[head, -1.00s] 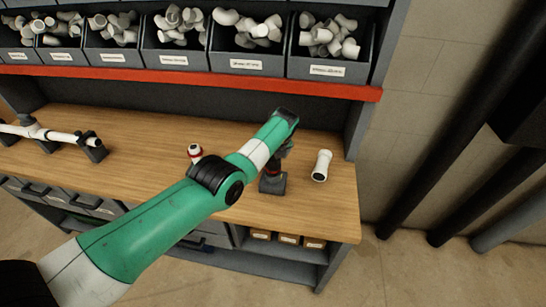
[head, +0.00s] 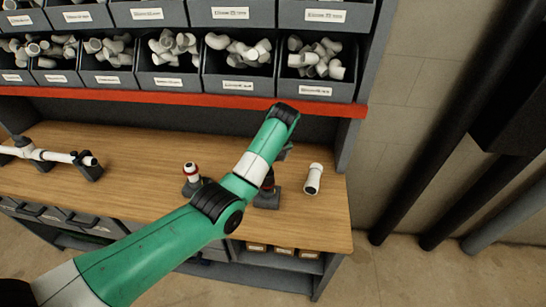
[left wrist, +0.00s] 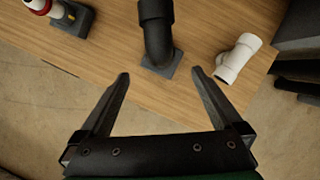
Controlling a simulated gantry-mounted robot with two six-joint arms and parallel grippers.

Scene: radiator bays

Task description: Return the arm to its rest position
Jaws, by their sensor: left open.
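My left arm (head: 150,248) reaches in from the lower left over the bench in the head view; its gripper is mostly hidden there behind the arm's end. In the left wrist view my left gripper (left wrist: 159,74) is open, its two dark fingers spread with nothing between the tips. A black pipe-like upright on a grey base (left wrist: 158,45) stands just beyond the fingertips; its base (head: 267,200) shows beside the arm in the head view. My right gripper is not in view.
A white pipe fitting (head: 313,179) lies on the wooden bench (head: 120,195) at right. A white-and-red fitting (head: 191,172) stands in a grey holder. A white pipe (head: 50,154) rests on supports at left. Bins of fittings (head: 235,65) line the shelf above its red edge (head: 220,101).

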